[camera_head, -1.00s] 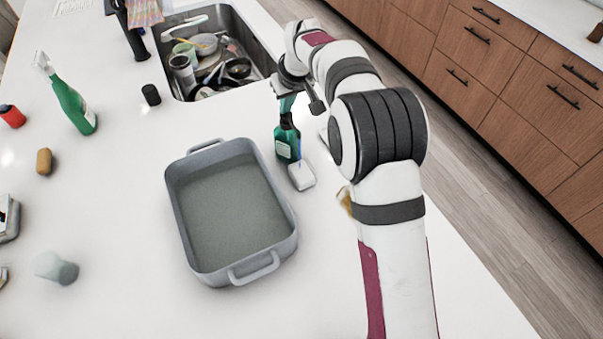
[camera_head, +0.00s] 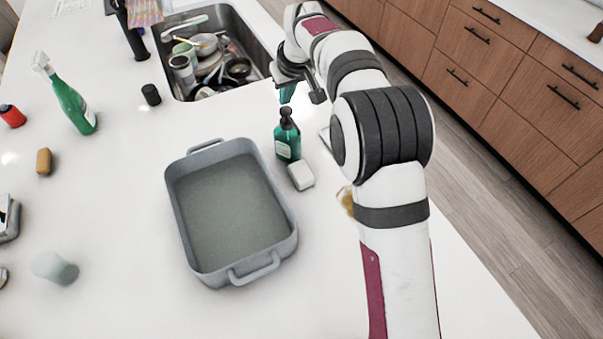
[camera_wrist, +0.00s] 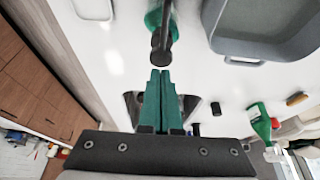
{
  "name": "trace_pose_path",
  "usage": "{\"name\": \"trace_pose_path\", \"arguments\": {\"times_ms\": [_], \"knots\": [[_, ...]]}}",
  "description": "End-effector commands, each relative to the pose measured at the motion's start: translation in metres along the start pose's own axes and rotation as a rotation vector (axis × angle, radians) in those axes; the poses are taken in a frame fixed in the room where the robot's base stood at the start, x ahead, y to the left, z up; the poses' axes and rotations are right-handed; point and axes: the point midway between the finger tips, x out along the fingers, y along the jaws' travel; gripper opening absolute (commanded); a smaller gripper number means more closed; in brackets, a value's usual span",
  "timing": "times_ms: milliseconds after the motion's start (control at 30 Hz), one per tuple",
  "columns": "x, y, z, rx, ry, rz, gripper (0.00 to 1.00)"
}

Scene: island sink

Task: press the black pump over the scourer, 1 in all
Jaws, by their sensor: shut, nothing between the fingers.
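A green soap bottle (camera_head: 288,147) with a pale label stands upright on the white counter. Its black pump (camera_head: 287,114) is on top; the wrist view also shows the pump (camera_wrist: 158,46), with its spout reaching toward the top of that picture. A small white block, seemingly the scourer (camera_head: 301,176), lies by the bottle's base on the near side. My gripper (camera_head: 287,93) is shut and empty above the pump, with a small gap between them. Its green fingers (camera_wrist: 160,74) lie together in the wrist view, tips close to the pump in the picture.
A grey basin (camera_head: 285,248) stands left of the bottle. The sink (camera_head: 263,58) full of dishes is behind. A green spray bottle (camera_head: 72,104), a black cup-like item (camera_head: 151,95) and a brown sponge (camera_head: 44,161) stand farther left. A flat white item is partly hidden by my arm.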

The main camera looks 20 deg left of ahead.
Motion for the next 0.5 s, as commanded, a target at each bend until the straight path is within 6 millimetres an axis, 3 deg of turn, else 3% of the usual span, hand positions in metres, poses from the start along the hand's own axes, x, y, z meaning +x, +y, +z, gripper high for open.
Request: {"name": "trace_pose_path", "arguments": {"times_ms": [267,500], "knots": [[-0.003,0.0,-0.001,0.0,0.001,0.0,0.0],[-0.033,0.0,-0.015,0.0,0.003,0.001,0.0]]}}
